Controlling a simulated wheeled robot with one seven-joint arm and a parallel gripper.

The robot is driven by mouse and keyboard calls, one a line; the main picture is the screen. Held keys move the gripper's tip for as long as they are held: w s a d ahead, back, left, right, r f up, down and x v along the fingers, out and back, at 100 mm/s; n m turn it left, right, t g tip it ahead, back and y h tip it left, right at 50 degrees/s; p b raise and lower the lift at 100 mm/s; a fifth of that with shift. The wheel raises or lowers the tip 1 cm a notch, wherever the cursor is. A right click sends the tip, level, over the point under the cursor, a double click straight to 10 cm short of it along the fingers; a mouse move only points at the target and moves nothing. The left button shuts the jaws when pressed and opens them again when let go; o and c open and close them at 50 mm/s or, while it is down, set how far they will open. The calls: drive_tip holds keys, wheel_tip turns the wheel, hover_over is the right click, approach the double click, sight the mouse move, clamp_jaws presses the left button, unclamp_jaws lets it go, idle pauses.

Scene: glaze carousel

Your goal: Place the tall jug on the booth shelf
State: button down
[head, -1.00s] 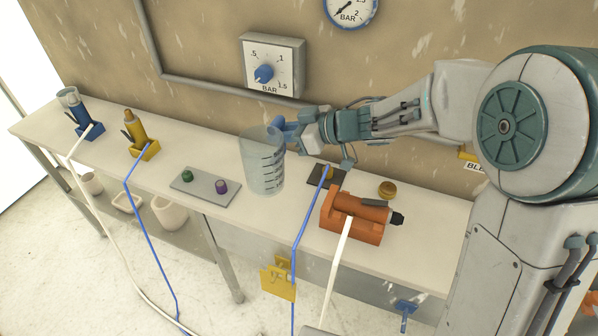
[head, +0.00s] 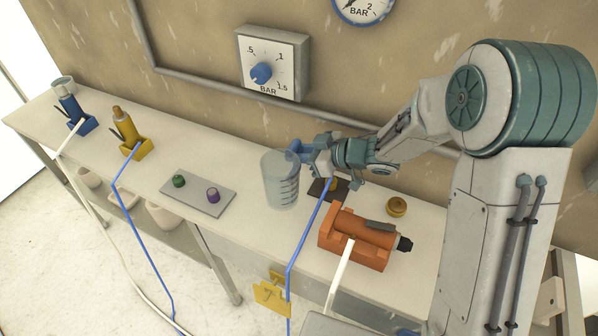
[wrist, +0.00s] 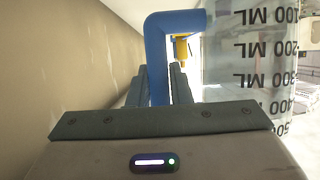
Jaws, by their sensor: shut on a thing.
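The tall jug (head: 279,182) is a clear measuring jug with dark volume marks and a blue handle (head: 297,148). It is upright over the bench; I cannot tell whether its base touches the top. My gripper (head: 312,157) comes from the right and is shut on the handle. In the wrist view the handle (wrist: 158,60) is between the fingers of my gripper (wrist: 162,85), and the jug wall (wrist: 250,65) fills the right side. I cannot identify the booth shelf in these views.
A grey plate (head: 198,197) with green and purple knobs lies left of the jug. An orange tool holder (head: 350,240) and blue hose (head: 305,230) are close at the right. Yellow (head: 128,140) and blue (head: 75,118) tools stand further left. The wall is behind.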

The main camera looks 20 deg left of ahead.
drive_tip(key=shift+f, duration=2.8)
drive_tip(key=shift+f, duration=0.1)
drive_tip(key=shift+f+b, duration=0.15)
drive_tip(key=shift+b, duration=0.15)
drive_tip(key=c, duration=1.3)
unclamp_jaws()
drive_tip(key=shift+d+r, duration=0.2)
drive_tip(key=shift+r, duration=0.15)
drive_tip(key=v, duration=1.1)
drive_tip(key=shift+d, duration=0.3)
